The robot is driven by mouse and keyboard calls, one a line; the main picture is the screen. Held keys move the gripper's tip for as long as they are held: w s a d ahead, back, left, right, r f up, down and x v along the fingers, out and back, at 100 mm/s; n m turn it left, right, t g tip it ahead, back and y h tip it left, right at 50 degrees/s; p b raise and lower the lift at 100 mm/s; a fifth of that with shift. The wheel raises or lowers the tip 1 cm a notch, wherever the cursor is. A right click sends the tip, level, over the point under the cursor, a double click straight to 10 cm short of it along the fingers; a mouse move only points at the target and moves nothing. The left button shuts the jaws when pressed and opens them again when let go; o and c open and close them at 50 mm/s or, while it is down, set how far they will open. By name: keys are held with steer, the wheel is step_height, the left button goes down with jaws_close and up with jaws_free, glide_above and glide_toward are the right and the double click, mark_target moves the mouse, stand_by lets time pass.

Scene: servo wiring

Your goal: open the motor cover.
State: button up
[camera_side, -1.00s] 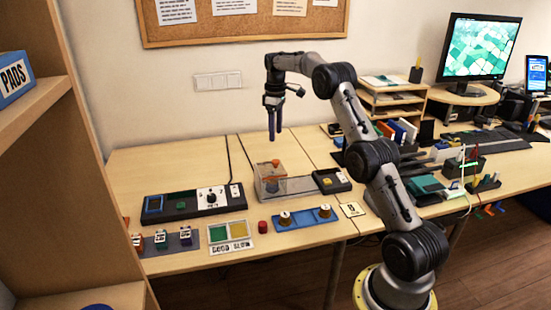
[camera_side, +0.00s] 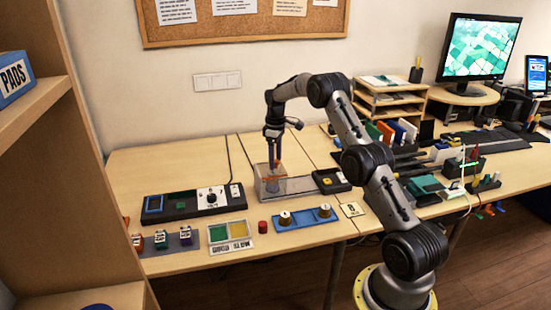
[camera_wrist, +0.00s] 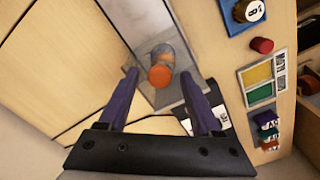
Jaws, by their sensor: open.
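The motor cover (camera_side: 263,183) is a clear box on the table, left of a long grey base strip. It has an orange round knob on top, which shows in the wrist view (camera_wrist: 160,76); in the side view the fingers mostly hide it. The clear cover also shows around the knob in the wrist view (camera_wrist: 143,45). My gripper (camera_side: 274,178) points straight down at the cover. In the wrist view my gripper (camera_wrist: 160,82) is open, with one purple finger on each side of the knob. I cannot tell whether the fingers touch it.
A black box with a yellow button (camera_side: 331,180) stands right of the cover. A black control panel (camera_side: 192,203) lies to the left. A blue tray with two knobs (camera_side: 304,217), a red button (camera_side: 262,226) and a green and yellow tray (camera_side: 228,231) lie in front.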

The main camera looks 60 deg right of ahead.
jaws_close()
steer(key=shift+r, duration=0.1)
stand_by(1.2)
